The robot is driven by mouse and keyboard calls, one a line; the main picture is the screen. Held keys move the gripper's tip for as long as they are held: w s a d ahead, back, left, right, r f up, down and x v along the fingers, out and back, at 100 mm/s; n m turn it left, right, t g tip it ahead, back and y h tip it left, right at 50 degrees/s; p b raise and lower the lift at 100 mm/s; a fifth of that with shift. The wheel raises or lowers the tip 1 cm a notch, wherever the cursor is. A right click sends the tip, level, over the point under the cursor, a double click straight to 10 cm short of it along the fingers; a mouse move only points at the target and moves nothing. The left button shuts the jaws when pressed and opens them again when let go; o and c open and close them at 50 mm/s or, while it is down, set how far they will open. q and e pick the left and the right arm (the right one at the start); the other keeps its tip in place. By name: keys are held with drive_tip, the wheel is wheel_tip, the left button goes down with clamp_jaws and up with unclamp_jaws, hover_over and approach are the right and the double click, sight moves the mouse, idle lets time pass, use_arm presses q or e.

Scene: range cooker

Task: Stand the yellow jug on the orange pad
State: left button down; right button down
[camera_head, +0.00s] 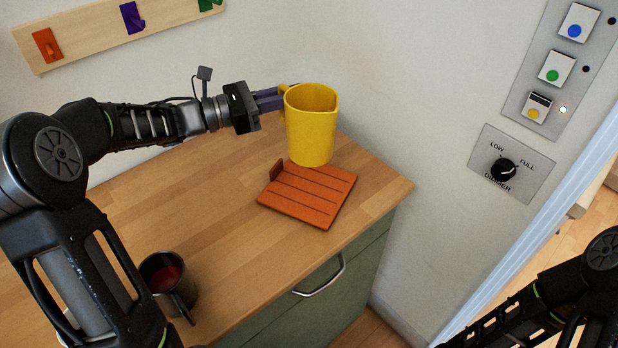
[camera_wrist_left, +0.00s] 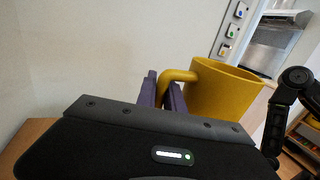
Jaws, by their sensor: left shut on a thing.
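The yellow jug (camera_head: 311,128) is upright at the back of the wooden worktop, and its lower end overlaps the far edge of the orange pad (camera_head: 310,196) in the head view. I cannot tell whether its base touches the pad. My left gripper (camera_head: 280,98) comes from the left with purple fingers and is shut on the jug's handle. In the left wrist view the jug (camera_wrist_left: 222,92) stands to the right, and the fingers (camera_wrist_left: 163,92) close around its handle. The pad is grooved, with a small raised tab at its left corner. My right gripper is out of view.
A dark mug (camera_head: 165,280) with red contents stands at the worktop's front left. A wall panel with switches (camera_head: 553,74) and a dimmer knob (camera_head: 502,168) are at the right. A hook rail (camera_head: 95,32) is on the back wall. The worktop (camera_head: 215,190) left of the pad is clear.

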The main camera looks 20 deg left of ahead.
use_arm(q)
wheel_tip(320, 180, down, 6)
drive_tip(key=p, duration=0.1)
drive_tip(key=shift+f, duration=0.15)
wheel_tip(320, 180, down, 3)
drive_tip(key=shift+r+p, duration=0.1)
drive_tip(key=shift+p, duration=0.35)
drive_tip(key=shift+f, duration=0.45)
drive_tip(key=shift+f+b, duration=0.15)
drive_tip(key=shift+b, duration=0.15)
drive_tip(key=c, duration=1.5)
unclamp_jaws()
drive_tip(key=shift+o, duration=0.2)
